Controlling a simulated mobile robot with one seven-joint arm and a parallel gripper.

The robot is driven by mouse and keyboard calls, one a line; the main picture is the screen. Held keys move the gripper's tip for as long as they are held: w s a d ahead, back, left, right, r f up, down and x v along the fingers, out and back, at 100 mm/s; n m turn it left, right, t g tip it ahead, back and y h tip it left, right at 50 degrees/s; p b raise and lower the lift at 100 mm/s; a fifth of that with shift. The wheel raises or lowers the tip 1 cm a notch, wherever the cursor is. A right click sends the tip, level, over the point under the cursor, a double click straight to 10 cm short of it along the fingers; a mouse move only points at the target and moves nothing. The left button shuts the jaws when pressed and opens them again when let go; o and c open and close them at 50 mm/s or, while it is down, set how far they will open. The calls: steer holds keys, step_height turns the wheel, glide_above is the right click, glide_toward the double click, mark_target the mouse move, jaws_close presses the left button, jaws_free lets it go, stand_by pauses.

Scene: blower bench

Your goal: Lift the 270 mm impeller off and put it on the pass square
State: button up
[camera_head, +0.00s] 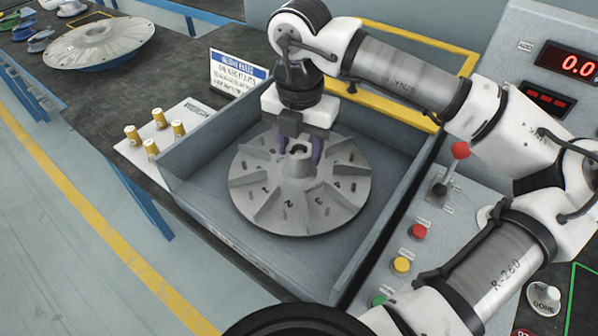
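The grey metal impeller (262,205) has radial vanes, numbers marked between them and a raised central hub. It lies flat in the open blue-grey box (262,262) at the middle of the view. My gripper (301,158) points down over the hub, with one dark finger on each side of it. The fingers are apart, but whether they press on the hub is not clear. A green outline (571,300) on a dark surface shows in part at the lower right edge. No pass label on it is visible.
Walls surround the impeller, with a yellow frame (375,107) behind. Brass pegs (159,119) stand on a plate at left. A control panel with a red-knobbed lever (460,150) and coloured buttons (401,265) is at right. Another disc (98,42) lies on the far-left bench.

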steer(key=c, duration=0.4)
steer(key=shift+c, duration=0.2)
steer(key=shift+r+p, duration=0.3)
steer(key=shift+r, duration=0.65)
step_height(320, 180, up, 8)
steer(key=p, duration=0.4)
stand_by(0.7)
steer(key=shift+r+p, duration=0.1)
steer(key=shift+p, duration=0.2)
